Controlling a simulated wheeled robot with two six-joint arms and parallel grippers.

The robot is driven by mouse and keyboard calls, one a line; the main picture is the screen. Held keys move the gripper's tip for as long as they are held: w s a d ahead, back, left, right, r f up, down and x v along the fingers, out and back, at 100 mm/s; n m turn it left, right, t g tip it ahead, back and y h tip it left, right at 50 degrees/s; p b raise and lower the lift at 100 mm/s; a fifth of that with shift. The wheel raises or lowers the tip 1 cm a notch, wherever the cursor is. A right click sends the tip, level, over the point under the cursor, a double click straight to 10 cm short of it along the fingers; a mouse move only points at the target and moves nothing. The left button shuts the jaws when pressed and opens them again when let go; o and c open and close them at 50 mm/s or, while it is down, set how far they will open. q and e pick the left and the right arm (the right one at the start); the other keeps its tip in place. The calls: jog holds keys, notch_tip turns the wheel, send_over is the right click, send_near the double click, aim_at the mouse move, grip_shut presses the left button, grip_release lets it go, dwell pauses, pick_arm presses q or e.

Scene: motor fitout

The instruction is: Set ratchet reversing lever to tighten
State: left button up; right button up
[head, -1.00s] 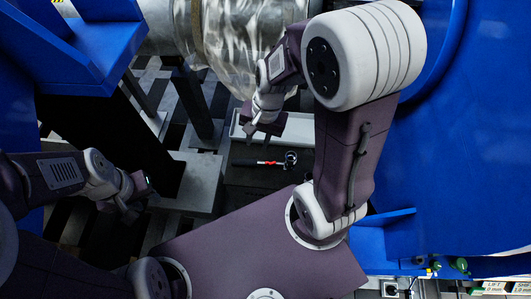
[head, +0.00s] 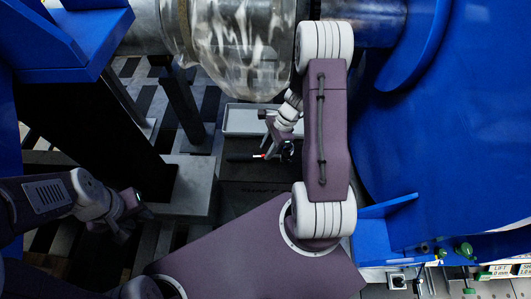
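The ratchet (head: 240,158) lies on a dark surface below the machine, its black handle pointing left with a red band near the middle. Its head end, toward the right, is partly hidden by my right gripper. The reversing lever is too small to make out. My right gripper (head: 268,134) is just above the ratchet's head end, its fingers apart with nothing seen between them. I cannot tell whether it touches the ratchet. My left gripper (head: 125,228) hangs at the lower left, far from the ratchet; its fingers are too dark to read.
A shallow grey tray (head: 235,121) lies just behind the ratchet. A large translucent-wrapped cylinder (head: 235,50) hangs above it. A grey post foot (head: 185,185) stands to the left. Blue machine housing (head: 440,150) fills the right side.

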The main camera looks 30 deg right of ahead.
jog(key=shift+a+f, duration=0.25)
jog(key=shift+f, duration=0.4)
jog(key=shift+a+f, duration=0.2)
grip_shut()
jog(key=shift+r+n+p, duration=0.3)
jog(key=shift+n+p, duration=0.4)
jog(key=shift+p, duration=0.05)
jog(key=shift+s+f+n+g, duration=0.1)
jog(key=shift+f+n+g, duration=0.1)
jog(key=shift+n+g, duration=0.1)
jog(key=shift+f, duration=0.1)
grip_release()
